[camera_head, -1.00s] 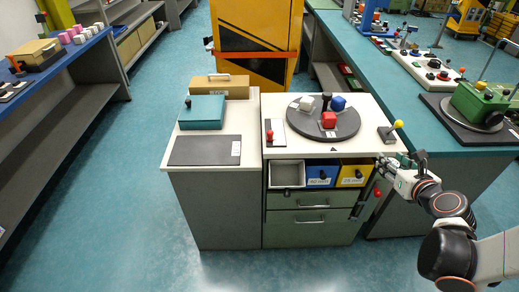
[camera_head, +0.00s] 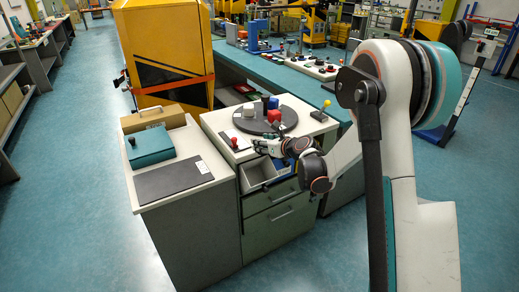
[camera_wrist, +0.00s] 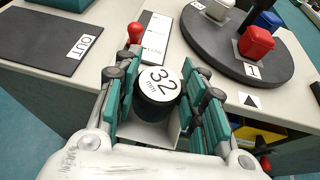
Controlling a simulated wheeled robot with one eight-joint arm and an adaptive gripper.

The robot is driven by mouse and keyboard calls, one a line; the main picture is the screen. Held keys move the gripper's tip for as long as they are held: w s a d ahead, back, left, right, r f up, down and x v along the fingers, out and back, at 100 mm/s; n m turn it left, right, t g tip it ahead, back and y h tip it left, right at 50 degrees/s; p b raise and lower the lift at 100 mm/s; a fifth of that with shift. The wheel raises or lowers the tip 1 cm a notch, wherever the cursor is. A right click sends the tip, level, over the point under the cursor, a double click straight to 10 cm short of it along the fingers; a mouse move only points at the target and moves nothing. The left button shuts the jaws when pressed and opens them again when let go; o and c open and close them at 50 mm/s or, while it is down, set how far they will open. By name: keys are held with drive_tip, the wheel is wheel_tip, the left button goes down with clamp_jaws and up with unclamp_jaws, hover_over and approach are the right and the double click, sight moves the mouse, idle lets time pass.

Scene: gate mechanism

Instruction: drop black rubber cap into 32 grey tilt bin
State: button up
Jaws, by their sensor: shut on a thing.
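The black rubber cap (camera_wrist: 154,96), a short cylinder with a white "32 mm" label on top, is held upright between the teal-padded fingers of my gripper (camera_wrist: 162,92). In the head view my gripper (camera_head: 268,148) is over the front edge of the right cabinet, and the cap cannot be made out there. The grey bin (camera_head: 258,187) is at the cabinet's front, below my gripper. In the wrist view part of the grey bin (camera_wrist: 150,136) shows right under the cap. The cap hides much of its inside.
A dark turntable (camera_head: 243,124) with white, blue and red pieces and a centre post stands behind my gripper. A red-knobbed lever (camera_head: 234,142) is just left of it. A yellow bin (camera_wrist: 262,138) shows at right. A yellow-knobbed lever (camera_head: 325,104) stands at the back right corner.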

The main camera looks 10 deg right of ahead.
drive_tip(key=shift+w+f+b, duration=0.45)
drive_tip(key=shift+f+b, duration=0.35)
drive_tip(key=shift+f, duration=0.7)
drive_tip(key=shift+w+f+b, duration=0.4)
drive_tip(key=shift+f+b, duration=0.35)
drive_tip(key=shift+f, duration=0.7)
drive_tip(key=shift+w+f+b, duration=0.45)
drive_tip(key=shift+f+b, duration=0.35)
drive_tip(key=shift+f, duration=0.7)
drive_tip(key=o, duration=1.1)
drive_tip(key=v, duration=1.2)
